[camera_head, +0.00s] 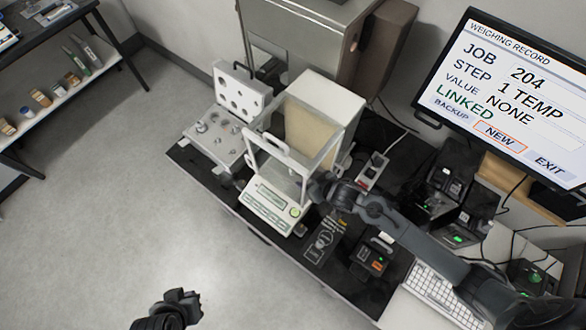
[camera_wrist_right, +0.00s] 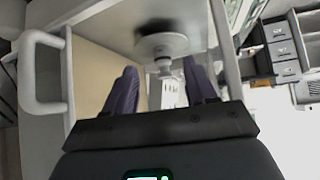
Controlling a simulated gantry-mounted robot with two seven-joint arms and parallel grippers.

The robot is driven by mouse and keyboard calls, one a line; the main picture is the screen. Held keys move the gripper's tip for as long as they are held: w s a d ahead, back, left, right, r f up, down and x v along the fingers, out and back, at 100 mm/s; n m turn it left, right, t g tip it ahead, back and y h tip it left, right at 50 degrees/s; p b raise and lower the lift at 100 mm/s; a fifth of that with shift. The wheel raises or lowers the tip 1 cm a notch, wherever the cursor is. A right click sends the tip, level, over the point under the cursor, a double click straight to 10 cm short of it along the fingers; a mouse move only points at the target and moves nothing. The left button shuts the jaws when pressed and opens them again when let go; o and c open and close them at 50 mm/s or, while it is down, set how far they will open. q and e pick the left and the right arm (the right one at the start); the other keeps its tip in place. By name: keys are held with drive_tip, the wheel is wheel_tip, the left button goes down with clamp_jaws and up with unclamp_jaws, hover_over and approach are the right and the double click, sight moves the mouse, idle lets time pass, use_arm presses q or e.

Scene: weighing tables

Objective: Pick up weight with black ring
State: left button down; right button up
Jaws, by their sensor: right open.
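The open white weight case (camera_head: 215,135) stands left of the balance (camera_head: 268,205), with several small metal weights (camera_head: 205,127) in its base. Which of them has a black ring is too small to tell. My right gripper (camera_head: 318,187) is at the right side of the balance's draft shield. In the right wrist view its dark fingers (camera_wrist_right: 160,68) are apart. A pale round disc (camera_wrist_right: 162,45) with a small knobbed piece (camera_wrist_right: 163,68) shows between and beyond them; I cannot tell whether it is held. My left gripper (camera_head: 182,305) is low over the floor, away from the table.
The balance's clear shield has a white handle (camera_wrist_right: 38,75) close to my right gripper's left side. A monitor (camera_head: 510,95), a keyboard (camera_head: 440,295) and several black devices (camera_head: 370,258) crowd the right. Floor (camera_head: 120,200) is clear at left.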

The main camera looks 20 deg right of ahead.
drive_tip(key=w, duration=0.1)
drive_tip(key=w+a, duration=0.1)
drive_tip(key=w, duration=0.1)
drive_tip(key=w+a, duration=0.1)
drive_tip(key=w, duration=0.1)
drive_tip(key=shift+w, duration=0.2)
drive_tip(key=shift+x, duration=2.55)
drive_tip(key=shift+d, duration=0.1)
drive_tip(key=shift+c, duration=0.2)
clamp_jaws()
drive_tip(key=shift+s+r, duration=0.15)
